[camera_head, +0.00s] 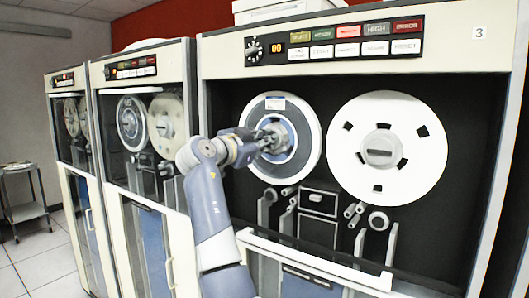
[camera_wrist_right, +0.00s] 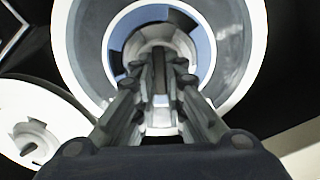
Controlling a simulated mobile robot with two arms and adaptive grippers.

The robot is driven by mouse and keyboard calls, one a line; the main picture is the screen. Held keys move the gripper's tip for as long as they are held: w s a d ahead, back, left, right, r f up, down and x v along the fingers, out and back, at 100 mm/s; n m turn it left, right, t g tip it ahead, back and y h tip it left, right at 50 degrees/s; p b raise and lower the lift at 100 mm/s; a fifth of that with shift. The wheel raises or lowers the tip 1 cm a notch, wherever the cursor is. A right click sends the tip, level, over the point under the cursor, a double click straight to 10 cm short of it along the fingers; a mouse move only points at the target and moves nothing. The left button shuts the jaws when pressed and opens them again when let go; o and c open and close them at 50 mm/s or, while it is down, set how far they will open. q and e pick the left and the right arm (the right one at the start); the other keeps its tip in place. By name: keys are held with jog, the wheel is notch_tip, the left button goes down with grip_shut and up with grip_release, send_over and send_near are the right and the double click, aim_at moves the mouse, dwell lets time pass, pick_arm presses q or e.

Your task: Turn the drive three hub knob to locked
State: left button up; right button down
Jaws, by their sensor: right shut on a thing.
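Drive three, marked "3" (camera_head: 479,32), is the nearest cabinet, with two tape reels side by side. My right gripper (camera_head: 268,138) reaches the hub of the left reel (camera_head: 307,122), which has a blue and white centre. In the right wrist view the fingers (camera_wrist_right: 158,82) are shut on the hub knob (camera_wrist_right: 159,60), one on each side of its upright bar. The fingers partly hide the knob, and I cannot read any lock marking. The right reel (camera_head: 410,120) is white with a grey hub bar. My left gripper is not in view.
A panel of coloured indicators (camera_head: 340,37) runs above the reels. Tape guides and rollers (camera_head: 318,200) sit below them. A light rail (camera_head: 315,261) crosses the lower front. Two more tape drives stand to the left, with a cart (camera_head: 22,193) beyond. The other reel (camera_wrist_right: 30,130) shows in the wrist view.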

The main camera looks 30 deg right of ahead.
jog(key=shift+f+m+b, duration=0.15)
jog(key=shift+m+b, duration=1.75)
jog(key=shift+m, duration=4.2)
jog(key=c, duration=1.7)
grip_release()
jog(key=shift+s, duration=0.1)
jog(key=shift+o, duration=0.2)
